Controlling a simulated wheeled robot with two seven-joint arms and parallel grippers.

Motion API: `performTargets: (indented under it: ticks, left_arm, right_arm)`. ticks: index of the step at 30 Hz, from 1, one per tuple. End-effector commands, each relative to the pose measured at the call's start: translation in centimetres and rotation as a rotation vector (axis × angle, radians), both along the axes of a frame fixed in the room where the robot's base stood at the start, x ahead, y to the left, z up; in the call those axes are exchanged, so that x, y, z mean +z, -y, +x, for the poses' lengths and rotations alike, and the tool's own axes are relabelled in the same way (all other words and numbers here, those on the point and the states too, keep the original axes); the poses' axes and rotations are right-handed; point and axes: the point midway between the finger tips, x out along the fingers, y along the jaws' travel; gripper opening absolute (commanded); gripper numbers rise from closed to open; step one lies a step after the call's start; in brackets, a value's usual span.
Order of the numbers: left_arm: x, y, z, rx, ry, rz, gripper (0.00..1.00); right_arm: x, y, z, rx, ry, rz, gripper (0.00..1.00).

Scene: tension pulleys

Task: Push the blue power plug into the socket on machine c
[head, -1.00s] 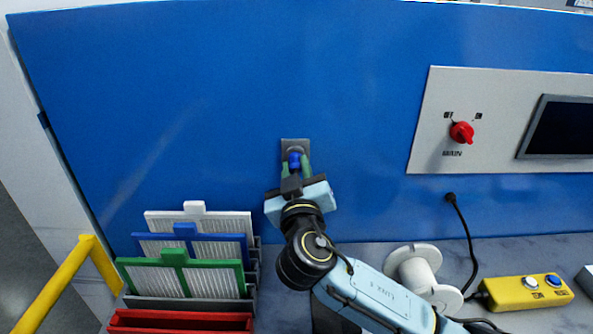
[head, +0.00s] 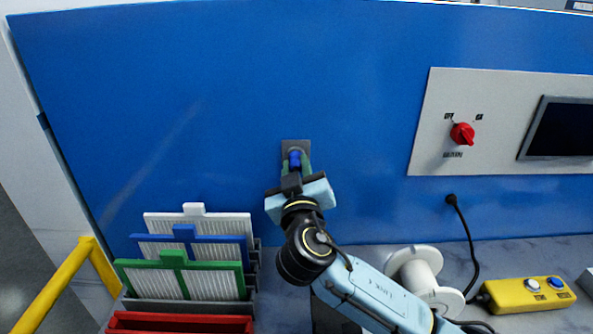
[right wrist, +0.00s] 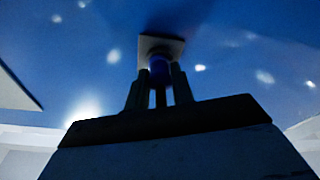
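The blue power plug (head: 294,158) is between the fingers of my right gripper (head: 296,165), right at the grey socket plate (head: 296,145) on the blue machine wall. My right gripper is shut on the plug, with one finger on each side. In the right wrist view the plug (right wrist: 159,68) stands against the socket plate (right wrist: 161,44), with the fingers just below it. The plug hides the socket opening, so I cannot tell how deep it sits. My left gripper is not in view.
Several framed filters (head: 200,250) stand in a rack at lower left, by a yellow rail (head: 62,290). A panel with a red MAIN switch (head: 462,134), a white spool (head: 415,270) and a yellow button box (head: 528,294) are at right. The wall around the socket is clear.

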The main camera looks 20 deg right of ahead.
Motion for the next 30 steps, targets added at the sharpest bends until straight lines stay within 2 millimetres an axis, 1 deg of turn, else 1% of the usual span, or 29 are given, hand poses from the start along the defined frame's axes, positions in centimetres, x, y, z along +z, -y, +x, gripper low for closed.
performTargets:
  ticks: [1,3,6,14,17,20,30]
  left_arm:
    - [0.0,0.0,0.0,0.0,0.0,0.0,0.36]
    - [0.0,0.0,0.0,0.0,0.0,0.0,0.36]
    - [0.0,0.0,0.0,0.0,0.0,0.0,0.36]
    - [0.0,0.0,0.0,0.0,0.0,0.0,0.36]
    - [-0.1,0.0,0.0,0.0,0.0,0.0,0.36]
    - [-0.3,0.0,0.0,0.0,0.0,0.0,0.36]
    - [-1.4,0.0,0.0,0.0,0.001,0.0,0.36]
  right_arm:
    - [0.0,0.0,0.0,0.0,0.001,0.0,0.29]
    - [0.0,0.0,0.0,0.0,0.001,0.0,0.38]
    - [0.0,0.0,0.0,0.001,0.001,0.001,0.49]
    - [0.0,0.0,-0.1,0.0,0.0,0.001,0.49]
    - [-0.2,-0.2,-0.7,0.001,0.0,0.002,0.49]
    - [-0.4,-0.5,-2.0,0.003,-0.001,0.004,0.49]
    - [-1.6,-2.1,-9.3,0.003,-0.002,0.004,0.49]
